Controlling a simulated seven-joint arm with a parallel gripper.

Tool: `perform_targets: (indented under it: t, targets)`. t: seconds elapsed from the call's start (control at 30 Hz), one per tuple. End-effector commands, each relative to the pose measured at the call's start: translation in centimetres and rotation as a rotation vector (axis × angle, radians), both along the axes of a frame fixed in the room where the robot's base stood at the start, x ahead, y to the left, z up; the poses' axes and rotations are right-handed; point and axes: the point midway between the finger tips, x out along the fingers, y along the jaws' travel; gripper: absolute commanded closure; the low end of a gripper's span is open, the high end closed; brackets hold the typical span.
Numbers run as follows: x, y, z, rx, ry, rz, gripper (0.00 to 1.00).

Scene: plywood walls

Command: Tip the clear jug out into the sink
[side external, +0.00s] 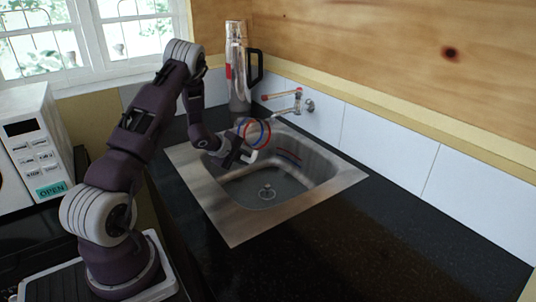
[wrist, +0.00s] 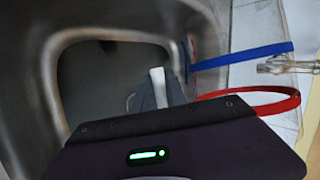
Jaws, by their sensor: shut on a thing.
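The clear jug (side external: 254,131) has a red band and a blue band. It is tipped well over on its side above the back left part of the sink (side external: 232,222). My gripper (side external: 246,156) is shut on the jug, at the sink's left side. In the wrist view the jug's blue and red bands (wrist: 245,55) show at the right, and the sink basin (wrist: 88,85) lies behind. One pale gripper fingertip (wrist: 158,84) shows there; the other is hidden. I cannot make out any contents in the jug.
A tap (side external: 298,98) with a red-tipped lever stands behind the sink, close to the jug. A tall metal flask (side external: 238,70) with a black handle stands at the back. A microwave (side external: 30,140) is at the left. The dark counter (side external: 400,235) to the right is clear.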

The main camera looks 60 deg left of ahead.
Motion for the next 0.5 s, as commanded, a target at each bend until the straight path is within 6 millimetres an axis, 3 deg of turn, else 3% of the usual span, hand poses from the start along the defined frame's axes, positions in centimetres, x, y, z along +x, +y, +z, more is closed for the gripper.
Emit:
perform_targets:
  t: [0.27,0.5]
  targets:
    - [0.0,0.5,-0.7,-0.112,0.0,0.0,1.0]
    - [0.0,-0.6,-1.7,-0.317,0.001,-0.003,1.0]
